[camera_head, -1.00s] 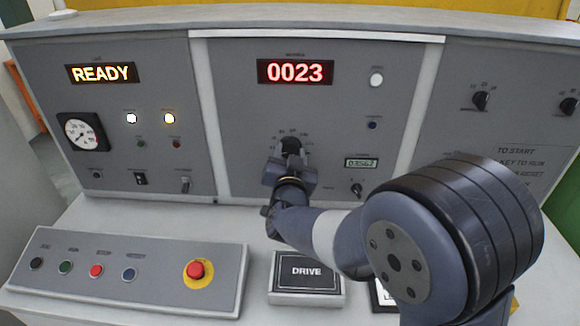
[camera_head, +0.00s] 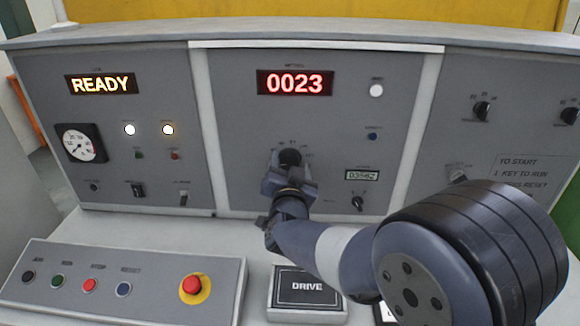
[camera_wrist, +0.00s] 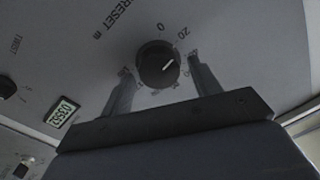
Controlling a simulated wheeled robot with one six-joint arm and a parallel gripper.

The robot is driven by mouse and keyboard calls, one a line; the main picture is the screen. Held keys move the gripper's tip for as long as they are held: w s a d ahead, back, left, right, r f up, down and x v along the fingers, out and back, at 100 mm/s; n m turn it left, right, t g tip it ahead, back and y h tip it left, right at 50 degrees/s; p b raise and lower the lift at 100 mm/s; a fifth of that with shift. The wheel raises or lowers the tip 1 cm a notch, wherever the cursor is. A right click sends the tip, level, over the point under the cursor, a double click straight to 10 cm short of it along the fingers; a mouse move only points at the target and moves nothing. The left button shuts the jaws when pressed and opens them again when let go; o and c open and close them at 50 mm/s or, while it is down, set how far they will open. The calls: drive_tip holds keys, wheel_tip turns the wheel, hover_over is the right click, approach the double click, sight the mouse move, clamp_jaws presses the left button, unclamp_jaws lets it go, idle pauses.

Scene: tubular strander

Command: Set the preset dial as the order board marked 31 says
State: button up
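The preset dial (camera_head: 289,157) is a round black knob on the middle grey panel, below the red display reading 0023. My gripper (camera_head: 289,172) is right at the dial. In the wrist view its two fingers are apart, one on each side of the knob, with visible gaps and no clear contact. The order board marked 31 is not visible.
A small counter (camera_head: 362,175) and a small selector knob (camera_head: 357,203) sit right of the dial. A DRIVE plate (camera_head: 306,290) and a button box (camera_head: 120,285) with a red emergency stop (camera_head: 194,289) lie on the desk. More knobs (camera_head: 481,110) are on the right panel.

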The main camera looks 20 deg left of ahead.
drive_tip(key=shift+o, duration=0.3)
drive_tip(key=b+v, duration=0.1)
drive_tip(key=v, duration=0.9)
drive_tip(key=shift+s, duration=0.4)
drive_tip(key=shift+d, duration=0.15)
drive_tip(key=p+x, duration=0.1)
drive_tip(key=x, duration=1)
drive_tip(key=shift+p, duration=0.35)
drive_tip(key=shift+n, duration=0.3)
drive_tip(key=shift+f, duration=0.1)
